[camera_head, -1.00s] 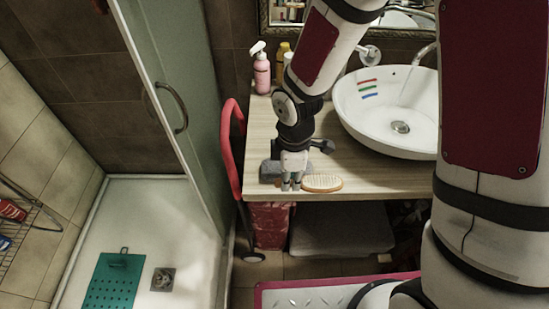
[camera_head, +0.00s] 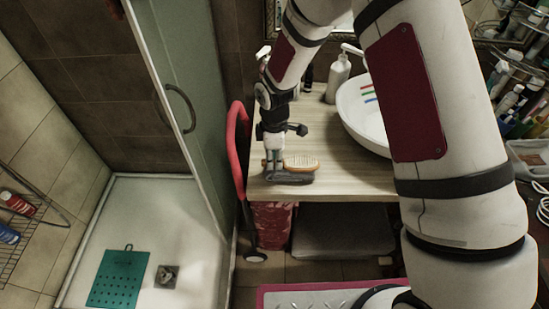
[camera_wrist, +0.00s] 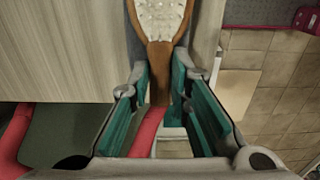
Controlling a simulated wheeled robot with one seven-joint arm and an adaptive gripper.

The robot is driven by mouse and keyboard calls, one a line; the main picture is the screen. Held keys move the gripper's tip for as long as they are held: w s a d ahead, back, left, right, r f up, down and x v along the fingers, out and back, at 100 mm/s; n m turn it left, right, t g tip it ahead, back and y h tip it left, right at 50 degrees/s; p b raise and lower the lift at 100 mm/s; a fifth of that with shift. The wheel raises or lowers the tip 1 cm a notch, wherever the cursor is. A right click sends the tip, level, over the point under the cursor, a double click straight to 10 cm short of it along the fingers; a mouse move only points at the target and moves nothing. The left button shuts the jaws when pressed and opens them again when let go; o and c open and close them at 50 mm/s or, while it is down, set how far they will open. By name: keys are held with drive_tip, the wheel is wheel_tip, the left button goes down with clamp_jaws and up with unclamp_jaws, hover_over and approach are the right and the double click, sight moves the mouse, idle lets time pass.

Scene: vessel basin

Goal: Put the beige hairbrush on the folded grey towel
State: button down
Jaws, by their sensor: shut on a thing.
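The beige hairbrush (camera_head: 301,162) is in my gripper (camera_head: 273,164), near the left front corner of the counter. In the wrist view its brown handle (camera_wrist: 160,56) is between the fingertips of my gripper (camera_wrist: 160,74), and its pale bristles face the camera. The folded grey towel (camera_head: 292,178) lies on the counter directly under the brush. Grey cloth (camera_wrist: 203,35) shows beside the brush in the wrist view. I cannot tell whether the brush touches the towel.
The wooden counter (camera_head: 345,176) is bare to the right of the towel. A white basin (camera_head: 362,122) and a soap dispenser (camera_head: 338,78) stand farther back. A red-framed cart (camera_head: 238,150) stands at the counter's left edge. The shower tray (camera_head: 200,245) is at the left.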

drive_tip(key=shift+f, duration=0.15)
drive_tip(key=c, duration=1.5)
unclamp_jaws()
wheel_tip(320, 180, up, 11)
drive_tip(key=b, duration=0.2)
wheel_tip(320, 180, up, 9)
drive_tip(key=m+t, duration=0.1)
drive_tip(key=m, duration=0.2)
hover_over(292, 162)
drive_tip(key=s+d+r+m+t, duration=0.1)
drive_tip(key=s+d+r+m, duration=0.3)
drive_tip(key=s+r+m, duration=0.1)
drive_tip(key=s+d+r+m+t, duration=0.2)
drive_tip(key=s+d+r+m, duration=0.2)
drive_tip(key=s, duration=0.4)
drive_tip(key=s+d+r+m+t, duration=0.1)
drive_tip(key=s+d+r+m, duration=0.4)
drive_tip(key=s+r, duration=0.1)
drive_tip(key=shift+s+r+m+t, duration=0.3)
drive_tip(key=shift+s+r, duration=0.05)
drive_tip(key=shift+s, duration=0.1)
